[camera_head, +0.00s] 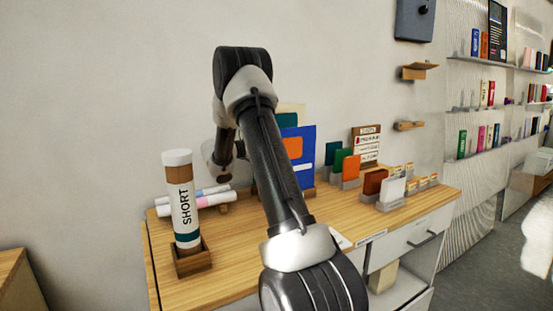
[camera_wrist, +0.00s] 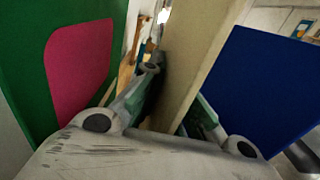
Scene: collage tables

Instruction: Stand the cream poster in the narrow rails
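The cream poster (camera_head: 292,108) shows its top behind a teal poster and a blue poster, at the back of the wooden table. In the wrist view, the cream poster (camera_wrist: 205,50) stands slightly tilted between my gripper's fingers (camera_wrist: 178,90). The fingers lean inward and appear to press on both its faces. In the head view my arm hides the gripper and the poster's lower part. A green panel with a pink patch (camera_wrist: 80,65) is on the left in the wrist view; a blue panel (camera_wrist: 255,90) is on the right. I cannot pick out the narrow rails.
The blue poster with an orange square (camera_head: 307,160) is close beside my arm. A cylinder marked SHORT (camera_head: 183,205) stands in a wooden holder at the table's left, near rolled tubes (camera_head: 200,202). Cards in grey holders (camera_head: 390,205) fill the right.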

